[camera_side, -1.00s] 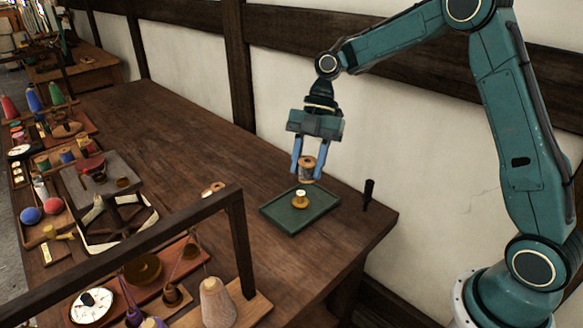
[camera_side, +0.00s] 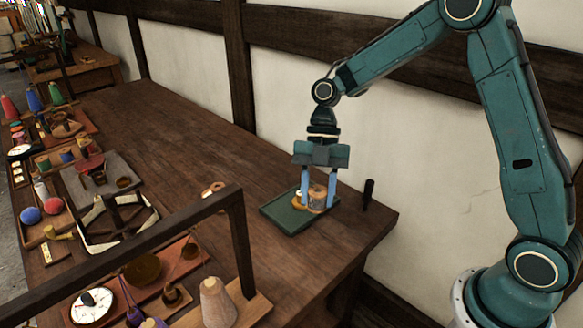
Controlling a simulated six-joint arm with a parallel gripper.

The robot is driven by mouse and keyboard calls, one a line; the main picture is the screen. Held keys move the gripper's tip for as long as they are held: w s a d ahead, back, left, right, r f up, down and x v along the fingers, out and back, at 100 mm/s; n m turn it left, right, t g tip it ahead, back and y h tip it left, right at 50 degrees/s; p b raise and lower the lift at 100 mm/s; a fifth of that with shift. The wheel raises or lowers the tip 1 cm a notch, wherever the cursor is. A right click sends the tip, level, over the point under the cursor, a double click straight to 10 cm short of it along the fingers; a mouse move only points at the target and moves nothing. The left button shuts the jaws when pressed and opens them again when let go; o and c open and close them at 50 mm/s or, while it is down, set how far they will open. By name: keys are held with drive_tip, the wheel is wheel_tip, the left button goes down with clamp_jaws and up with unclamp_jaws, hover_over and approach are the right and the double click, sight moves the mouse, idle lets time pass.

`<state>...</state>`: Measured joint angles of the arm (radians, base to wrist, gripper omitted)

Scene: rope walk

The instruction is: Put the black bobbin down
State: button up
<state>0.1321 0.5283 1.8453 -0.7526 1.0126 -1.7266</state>
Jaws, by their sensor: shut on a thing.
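My gripper (camera_side: 318,203) points down over the green tray (camera_side: 280,221), its two blue fingers shut on a bobbin (camera_side: 317,197). The bobbin has a wooden top and a brownish body; I cannot make out black on it. It is upright and low over the right part of the tray. I cannot tell whether its base touches the tray.
A black upright peg (camera_side: 368,194) stands on the wooden table (camera_side: 200,140) right of the tray. A dark wooden frame (camera_side: 238,230) rises in front, beside a beige cone (camera_side: 216,302). Several spools and trays crowd the left side. The table behind the tray is clear.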

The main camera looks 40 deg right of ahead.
wheel_tip(320, 180, down, 11)
drive_tip(key=shift+r, duration=0.1)
idle(0.3)
drive_tip(key=shift+f, duration=2.2)
drive_tip(key=shift+f, duration=0.15)
drive_tip(key=o, duration=1)
drive_tip(key=v, duration=1.2)
drive_tip(key=shift+r, duration=0.2)
